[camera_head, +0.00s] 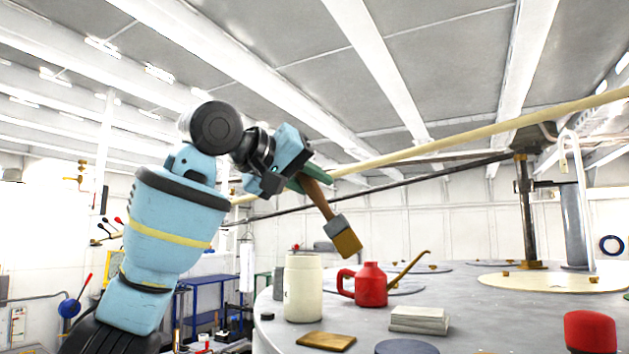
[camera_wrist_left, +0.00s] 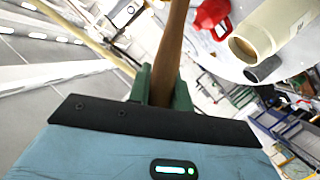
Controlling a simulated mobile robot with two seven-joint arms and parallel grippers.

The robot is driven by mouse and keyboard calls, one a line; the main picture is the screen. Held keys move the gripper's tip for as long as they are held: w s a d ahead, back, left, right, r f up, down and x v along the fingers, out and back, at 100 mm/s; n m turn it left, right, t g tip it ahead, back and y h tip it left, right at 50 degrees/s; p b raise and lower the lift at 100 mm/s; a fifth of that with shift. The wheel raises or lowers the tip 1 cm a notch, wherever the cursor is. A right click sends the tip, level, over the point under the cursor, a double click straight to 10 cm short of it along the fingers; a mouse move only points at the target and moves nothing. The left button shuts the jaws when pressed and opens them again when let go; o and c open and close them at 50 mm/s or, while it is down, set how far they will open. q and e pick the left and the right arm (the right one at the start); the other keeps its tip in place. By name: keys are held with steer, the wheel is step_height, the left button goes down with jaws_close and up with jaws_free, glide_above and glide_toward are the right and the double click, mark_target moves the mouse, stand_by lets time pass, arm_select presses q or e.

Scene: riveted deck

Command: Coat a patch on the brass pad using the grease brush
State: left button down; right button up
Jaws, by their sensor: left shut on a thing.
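The grease brush has a brown wooden handle, a grey ferrule and tan bristles (camera_head: 346,243). My left gripper (camera_head: 313,183) is shut on its handle and holds it tilted, bristles down, above the grey round deck top. The handle (camera_wrist_left: 172,45) also runs up between the green fingers (camera_wrist_left: 160,88) in the left wrist view. The brass pad (camera_head: 326,341) lies flat on the deck top near its front edge, below and a little left of the bristles. The bristles are clear of the pad. My right gripper is not in view.
A cream canister (camera_head: 303,288) and a red oil can (camera_head: 370,286) with a long brass spout stand behind the pad. A stack of grey pads (camera_head: 419,320), a dark disc (camera_head: 406,347) and a red-capped item (camera_head: 590,331) are to the right. A post (camera_head: 526,210) stands farther back.

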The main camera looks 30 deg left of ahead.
arm_select(q)
steer(key=shift+f, duration=2.35)
steer(key=shift+w, duration=0.1)
